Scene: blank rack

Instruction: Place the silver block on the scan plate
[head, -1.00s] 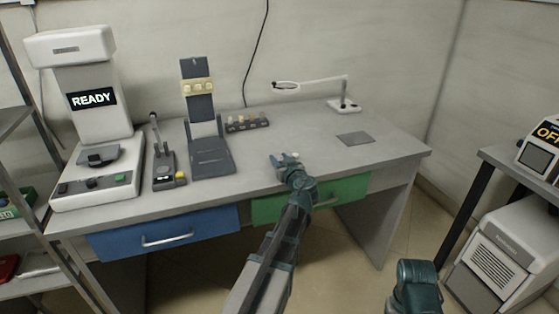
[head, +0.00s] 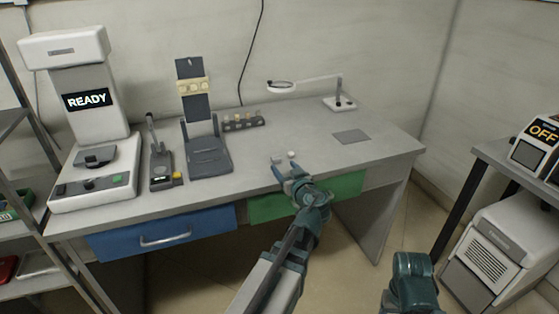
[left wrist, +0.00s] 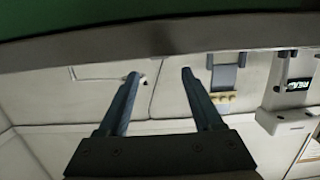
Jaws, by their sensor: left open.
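A small pale block (head: 291,154) stands on the desk near its front edge; it may be the silver block, but it is too small to be sure. My left gripper (head: 286,168) is open at the desk's front edge, with its fingers just short of that block. In the left wrist view the fingers (left wrist: 160,75) are spread with nothing held between them. The white machine marked READY (head: 90,98) stands at the desk's left end and bears a dark plate (head: 95,155), which looks like the scan plate.
A dark upright stand (head: 208,158), a small device with a lever (head: 160,170) and a rack of small pieces (head: 243,122) stand between the machine and my gripper. A magnifier lamp (head: 343,103) and a flat grey square (head: 350,136) lie right. The desk middle is clear.

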